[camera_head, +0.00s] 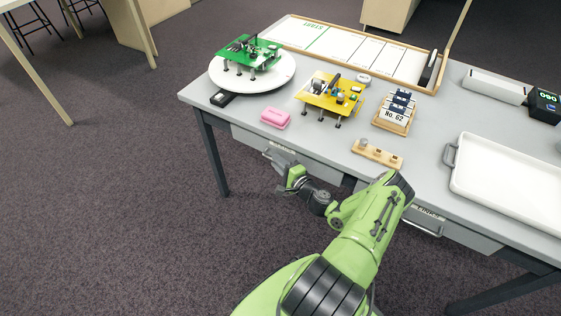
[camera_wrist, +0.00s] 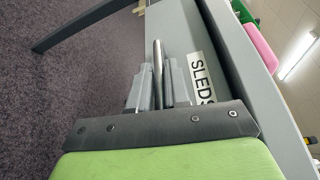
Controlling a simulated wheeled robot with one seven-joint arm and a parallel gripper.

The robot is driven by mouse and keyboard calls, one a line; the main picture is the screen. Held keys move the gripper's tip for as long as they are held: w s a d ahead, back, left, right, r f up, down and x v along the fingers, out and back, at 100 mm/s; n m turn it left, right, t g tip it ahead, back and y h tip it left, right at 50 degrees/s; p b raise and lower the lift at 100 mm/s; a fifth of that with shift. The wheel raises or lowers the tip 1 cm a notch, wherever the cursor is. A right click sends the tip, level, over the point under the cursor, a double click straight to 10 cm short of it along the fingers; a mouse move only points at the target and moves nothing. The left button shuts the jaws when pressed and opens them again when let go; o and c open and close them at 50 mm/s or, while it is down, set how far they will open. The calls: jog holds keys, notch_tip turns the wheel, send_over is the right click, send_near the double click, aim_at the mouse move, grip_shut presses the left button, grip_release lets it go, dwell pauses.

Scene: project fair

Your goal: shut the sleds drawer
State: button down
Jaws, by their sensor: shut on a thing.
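The sleds drawer (camera_head: 318,167) is the grey drawer under the left part of the table. Its front, with a white "SLEDS" label (camera_wrist: 203,80), shows close up in the wrist view. My gripper (camera_head: 284,178) is at the drawer front, low on its left side. In the wrist view my gripper (camera_wrist: 160,88) has its fingers on either side of the metal handle bar (camera_wrist: 157,58) and is shut on it. A dark strip shows between the drawer front and the tabletop. I cannot tell how far the drawer stands out.
A second drawer (camera_head: 460,232) with its own handle is under the table to the right. The carpet left of the table is clear.

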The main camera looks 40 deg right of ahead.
jog(key=c, duration=1.2)
grip_release()
jog(key=shift+w+d, duration=0.1)
jog(key=shift+d, duration=0.15)
jog(key=shift+o, duration=0.2)
jog(key=s+r+p, duration=0.1)
jog(key=s+p, duration=0.3)
jog(key=s, duration=1.1)
jog(key=shift+s+a+r, duration=0.15)
jog(key=shift+s+a, duration=0.25)
